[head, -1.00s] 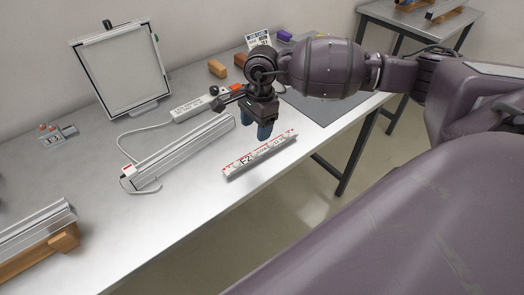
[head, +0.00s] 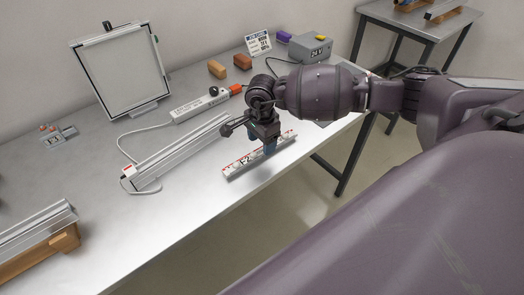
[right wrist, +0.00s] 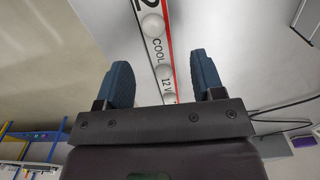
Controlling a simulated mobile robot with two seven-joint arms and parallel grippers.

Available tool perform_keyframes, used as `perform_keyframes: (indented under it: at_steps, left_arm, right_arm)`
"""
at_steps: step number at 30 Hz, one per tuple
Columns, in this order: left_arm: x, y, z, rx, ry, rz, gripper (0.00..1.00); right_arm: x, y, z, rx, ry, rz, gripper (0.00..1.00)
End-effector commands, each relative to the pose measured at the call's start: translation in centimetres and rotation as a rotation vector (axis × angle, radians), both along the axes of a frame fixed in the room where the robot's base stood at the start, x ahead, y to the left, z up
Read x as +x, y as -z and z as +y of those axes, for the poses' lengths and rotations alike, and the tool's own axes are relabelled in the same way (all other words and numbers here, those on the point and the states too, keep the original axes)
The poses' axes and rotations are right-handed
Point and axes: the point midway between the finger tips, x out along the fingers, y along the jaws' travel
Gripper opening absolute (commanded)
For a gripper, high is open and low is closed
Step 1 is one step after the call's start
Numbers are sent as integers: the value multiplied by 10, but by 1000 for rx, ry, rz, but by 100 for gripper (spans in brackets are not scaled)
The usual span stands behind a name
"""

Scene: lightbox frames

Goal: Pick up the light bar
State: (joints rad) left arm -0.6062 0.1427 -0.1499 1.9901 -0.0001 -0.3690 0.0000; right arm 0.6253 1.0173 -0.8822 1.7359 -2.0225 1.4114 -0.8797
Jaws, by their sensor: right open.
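The light bar (head: 238,166) is a slim white strip with red edging, round lenses and printed text. It lies at an angle near the front edge of the table. My right gripper (head: 266,149) is just above its middle-right part, hiding some of it. In the right wrist view the light bar (right wrist: 154,40) runs lengthwise between the two blue fingertips of the open gripper (right wrist: 160,70), with gaps on both sides. I cannot tell how far below the tips it is. My left gripper is not in view.
A longer metal channel with a white cable (head: 175,152) lies left of the bar.

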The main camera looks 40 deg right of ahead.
Motion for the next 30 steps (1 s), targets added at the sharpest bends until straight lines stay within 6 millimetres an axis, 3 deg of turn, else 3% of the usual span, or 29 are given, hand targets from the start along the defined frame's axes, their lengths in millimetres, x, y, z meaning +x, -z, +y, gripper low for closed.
perform_keyframes:
  at_steps: [5, 12, 23, 30]
  left_arm:
    - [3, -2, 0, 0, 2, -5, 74]
    - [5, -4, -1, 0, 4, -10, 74]
    - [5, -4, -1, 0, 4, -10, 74]
    - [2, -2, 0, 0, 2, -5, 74]
  right_arm:
    - [-1, 23, 1, 1, 0, 2, 62]
    - [0, 25, 0, 0, -1, 0, 62]
    - [0, 25, 0, 0, 0, 1, 8]
    - [0, 24, 0, 0, -1, 0, 5]
